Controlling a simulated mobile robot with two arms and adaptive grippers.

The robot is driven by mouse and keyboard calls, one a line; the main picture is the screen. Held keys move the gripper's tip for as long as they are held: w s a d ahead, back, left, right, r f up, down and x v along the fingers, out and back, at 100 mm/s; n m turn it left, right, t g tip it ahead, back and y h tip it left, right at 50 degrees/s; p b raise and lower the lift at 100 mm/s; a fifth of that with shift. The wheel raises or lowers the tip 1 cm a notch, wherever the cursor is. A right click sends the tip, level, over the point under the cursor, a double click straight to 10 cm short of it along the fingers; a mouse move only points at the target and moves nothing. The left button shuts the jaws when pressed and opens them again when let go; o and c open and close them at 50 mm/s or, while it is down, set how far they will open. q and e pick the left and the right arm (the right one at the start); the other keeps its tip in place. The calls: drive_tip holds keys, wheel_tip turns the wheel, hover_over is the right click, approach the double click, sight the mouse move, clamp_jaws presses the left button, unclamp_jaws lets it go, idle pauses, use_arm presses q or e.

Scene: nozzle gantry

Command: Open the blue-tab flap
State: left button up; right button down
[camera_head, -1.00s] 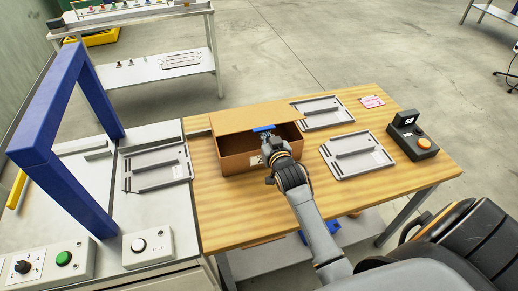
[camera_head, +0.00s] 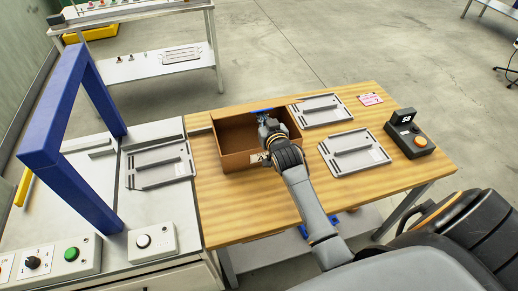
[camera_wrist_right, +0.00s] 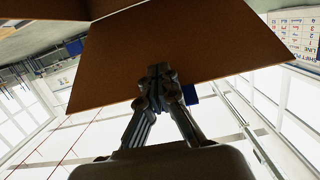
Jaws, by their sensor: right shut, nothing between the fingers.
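The brown cardboard box (camera_head: 238,161) sits on the wooden table with its inside largely in view from above. The blue tab (camera_head: 262,111) shows at the box's far edge, just beyond my right gripper (camera_head: 264,119). In the right wrist view the flap (camera_wrist_right: 165,55) is a broad brown panel, with the blue tab (camera_wrist_right: 190,92) at its edge. My right gripper (camera_wrist_right: 162,76) is shut and empty, its tips in front of the panel; I cannot tell whether they touch it. My arm hides the box's right part. My left gripper is not in view.
Grey trays (camera_head: 355,153) and (camera_head: 320,110) lie right of the box on the table (camera_head: 235,210). A black button box (camera_head: 408,135) stands at the right edge. A blue gantry frame (camera_head: 85,190) stands on the left bench. The table's front left is clear.

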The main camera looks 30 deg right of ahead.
sight(256, 108)
drive_tip(key=shift+w+r, duration=0.1)
drive_tip(key=shift+w+d+r+p, duration=0.15)
drive_tip(key=shift+w+r, duration=0.2)
drive_tip(key=shift+w, duration=0.15)
drive_tip(key=shift+w+d+r+p, duration=0.15)
drive_tip(key=shift+w+r, duration=0.15)
drive_tip(key=shift+w, duration=0.15)
drive_tip(key=shift+w+d+r+p, duration=0.15)
drive_tip(key=shift+w+d+r, duration=0.1)
drive_tip(key=shift+w+r, duration=0.65)
drive_tip(key=shift+w+d+r+p, duration=0.2)
drive_tip(key=shift+w+r, duration=0.3)
drive_tip(key=shift+w, duration=0.7)
drive_tip(key=w+d+r+b, duration=0.1)
drive_tip(key=w+r+b, duration=0.1)
drive_tip(key=w, duration=0.4)
drive_tip(key=shift+w+d, duration=0.25)
